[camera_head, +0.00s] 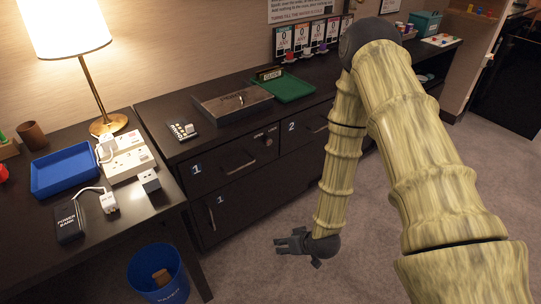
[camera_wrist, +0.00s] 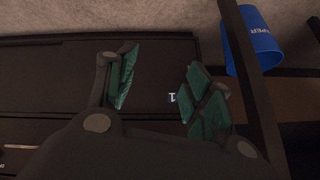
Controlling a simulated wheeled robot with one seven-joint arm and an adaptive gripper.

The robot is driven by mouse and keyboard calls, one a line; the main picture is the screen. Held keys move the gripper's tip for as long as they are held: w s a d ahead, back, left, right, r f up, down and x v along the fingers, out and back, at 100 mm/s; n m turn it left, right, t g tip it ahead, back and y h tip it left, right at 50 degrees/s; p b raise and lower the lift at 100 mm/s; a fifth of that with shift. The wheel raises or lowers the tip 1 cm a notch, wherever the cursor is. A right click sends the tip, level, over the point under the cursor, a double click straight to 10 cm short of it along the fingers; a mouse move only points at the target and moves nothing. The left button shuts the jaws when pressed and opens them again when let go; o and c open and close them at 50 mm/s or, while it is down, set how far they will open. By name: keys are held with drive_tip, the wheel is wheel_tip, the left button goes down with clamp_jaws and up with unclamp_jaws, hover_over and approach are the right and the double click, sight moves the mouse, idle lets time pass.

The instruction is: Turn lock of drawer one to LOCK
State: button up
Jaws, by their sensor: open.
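Drawer one (camera_head: 212,174) is the dark drawer front on the left of the cabinet, marked with a white 1 and fitted with a bar handle. Its round lock knob (camera_head: 268,142) is at the upper right of the front, with small lettering beside it too small to read; I cannot tell its setting. My gripper (camera_head: 279,242) is open and empty, low in front of the cabinet, below and apart from the lock. In the wrist view, its green-padded fingers (camera_wrist: 162,91) are spread before a dark panel with a white 1 (camera_wrist: 171,97). I cannot make out the lock there.
Below drawer one is a cabinet door (camera_head: 229,212), also marked 1. Drawer two (camera_head: 304,135) is to the right. A blue bin (camera_head: 150,268) stands on the floor at left, also in the wrist view (camera_wrist: 262,50). Carpet (camera_head: 335,275) around my gripper is clear.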

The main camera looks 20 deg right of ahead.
drive_tip(key=w+d+r+n+t+y+b, duration=0.1)
drive_tip(key=w+r+t+b, duration=0.2)
drive_tip(key=w, duration=0.5)
drive_tip(key=w+d+t+y+b, duration=0.15)
drive_tip(key=w+b, duration=0.25)
drive_tip(key=w, duration=0.4)
drive_tip(key=n+t+y+b, duration=0.1)
drive_tip(key=n+t+b, duration=0.1)
drive_tip(key=t+b, duration=0.5)
approach(269, 142)
drive_tip(key=shift+g, duration=0.55)
drive_tip(key=b+x, duration=0.1)
drive_tip(key=x, duration=0.2)
drive_tip(key=b+x, duration=0.1)
drive_tip(key=x, duration=0.1)
drive_tip(key=b+x, duration=0.1)
drive_tip(key=x, duration=0.2)
drive_tip(key=shift+w+r, duration=0.35)
drive_tip(key=shift+w, duration=0.05)
drive_tip(key=c, duration=1)
